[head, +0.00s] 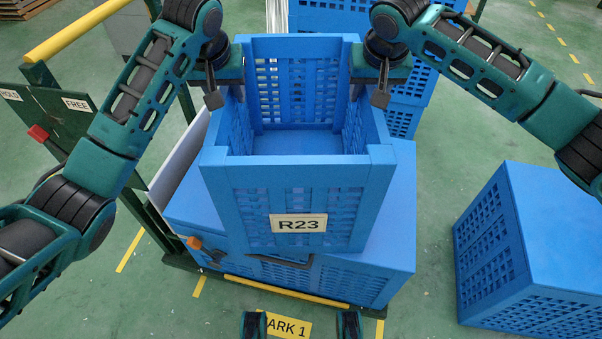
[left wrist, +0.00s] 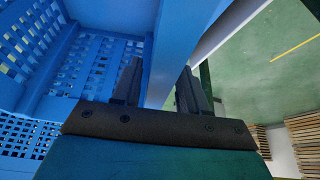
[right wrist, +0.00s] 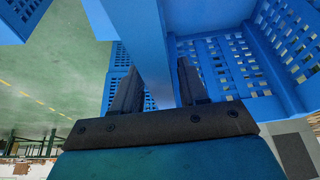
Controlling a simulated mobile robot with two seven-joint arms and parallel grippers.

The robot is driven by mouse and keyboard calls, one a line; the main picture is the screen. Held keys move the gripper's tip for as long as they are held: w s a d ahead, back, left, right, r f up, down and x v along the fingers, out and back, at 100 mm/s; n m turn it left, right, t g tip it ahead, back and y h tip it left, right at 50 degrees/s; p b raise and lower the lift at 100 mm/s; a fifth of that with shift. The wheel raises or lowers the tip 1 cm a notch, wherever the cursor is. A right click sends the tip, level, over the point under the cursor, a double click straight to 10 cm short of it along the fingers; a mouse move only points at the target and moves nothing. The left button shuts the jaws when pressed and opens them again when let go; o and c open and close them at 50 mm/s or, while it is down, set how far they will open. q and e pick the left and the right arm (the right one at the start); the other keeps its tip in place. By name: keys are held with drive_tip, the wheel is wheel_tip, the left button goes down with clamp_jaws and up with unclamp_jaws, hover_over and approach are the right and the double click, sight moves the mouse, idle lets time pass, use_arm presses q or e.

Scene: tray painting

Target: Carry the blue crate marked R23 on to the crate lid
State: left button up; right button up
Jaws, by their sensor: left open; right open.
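The blue crate marked R23 (head: 298,195) is upright, open-topped and looks empty. It appears to rest on the flat blue crate lid (head: 392,215), a little askew to it; their contact is hidden. My left gripper (head: 212,92) is at the crate's left rim, fingers open on either side of the wall, as the left wrist view (left wrist: 162,88) shows. My right gripper (head: 381,90) is at the right rim, also open, with the wall between its fingers in the right wrist view (right wrist: 160,85).
Blue crates are stacked behind (head: 403,118). A large closed blue crate (head: 560,210) stands on the floor at right. Green floor is clear between it and the lid.

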use_arm(q)
drive_tip(key=shift+r, duration=0.1)
drive_tip(key=v, duration=1)
drive_tip(key=shift+r, duration=0.2)
drive_tip(key=shift+s+r, duration=0.4)
drive_tip(key=shift+r, duration=0.15)
use_arm(e)
drive_tip(key=v, duration=1.2)
use_arm(q)
drive_tip(key=shift+s, duration=0.15)
use_arm(e)
drive_tip(key=shift+s, duration=0.15)
